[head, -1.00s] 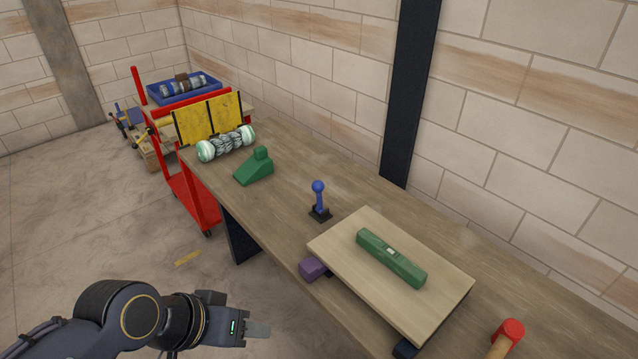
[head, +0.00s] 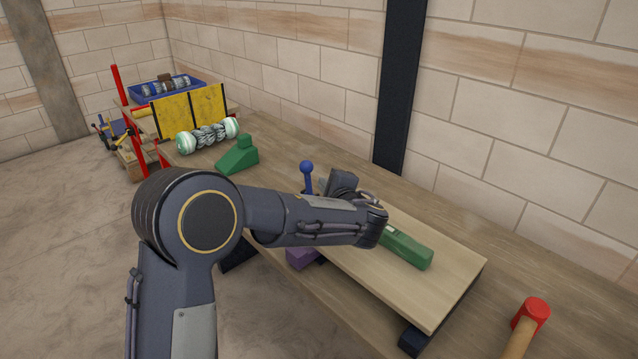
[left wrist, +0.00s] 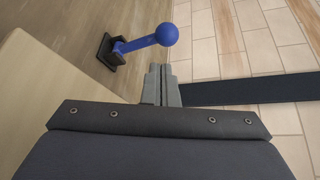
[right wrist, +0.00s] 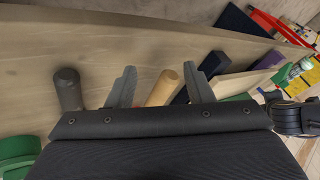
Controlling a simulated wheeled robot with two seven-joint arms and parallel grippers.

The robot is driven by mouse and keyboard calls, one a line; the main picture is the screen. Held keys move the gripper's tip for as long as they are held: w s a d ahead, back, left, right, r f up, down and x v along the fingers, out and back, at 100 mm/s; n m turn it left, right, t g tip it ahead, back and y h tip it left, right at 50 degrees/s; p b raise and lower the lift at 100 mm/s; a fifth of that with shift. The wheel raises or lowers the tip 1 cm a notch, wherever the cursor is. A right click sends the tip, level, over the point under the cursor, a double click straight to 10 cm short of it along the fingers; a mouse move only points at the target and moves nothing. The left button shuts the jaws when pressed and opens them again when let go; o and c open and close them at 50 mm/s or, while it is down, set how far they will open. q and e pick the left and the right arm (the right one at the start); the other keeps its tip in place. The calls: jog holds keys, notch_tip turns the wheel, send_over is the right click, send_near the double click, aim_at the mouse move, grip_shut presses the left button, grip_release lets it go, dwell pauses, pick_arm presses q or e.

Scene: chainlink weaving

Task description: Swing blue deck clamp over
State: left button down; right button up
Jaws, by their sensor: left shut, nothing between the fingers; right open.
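The blue deck clamp (head: 307,178) is a lever with a ball top, standing upright on a small black base on the bench. It shows whole in the left wrist view (left wrist: 140,43), with its black base (left wrist: 108,50). My left gripper (head: 322,187) is beside it, on the board side; the arm hides part of the base in the head view. In the left wrist view the left fingers (left wrist: 160,72) are shut and empty, just short of the ball and apart from it in the picture. My right gripper (right wrist: 160,85) is open and empty, seen only in its wrist view.
A board (head: 440,280) carries a green level (head: 405,247). A purple block (head: 300,258) sits at the board's edge. A green wedge block (head: 238,157) and a wrapped roll (head: 208,135) lie farther along the bench. A red-headed mallet (head: 532,312) lies at the near right.

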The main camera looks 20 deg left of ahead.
aim_at(309, 180)
pick_arm(q)
jog(key=shift+w+d+f+m, duration=0.2)
jog(key=shift+w+d+m, duration=0.1)
jog(key=shift+w+d, duration=0.25)
pick_arm(e)
jog(key=shift+f, duration=0.15)
pick_arm(q)
jog(key=shift+w+t, duration=0.2)
jog(key=shift+t, duration=0.1)
pick_arm(e)
jog(key=shift+r+p, duration=0.5)
pick_arm(q)
jog(key=x, duration=0.9)
jog(key=shift+a, duration=0.2)
jog(key=shift+w+f, duration=0.1)
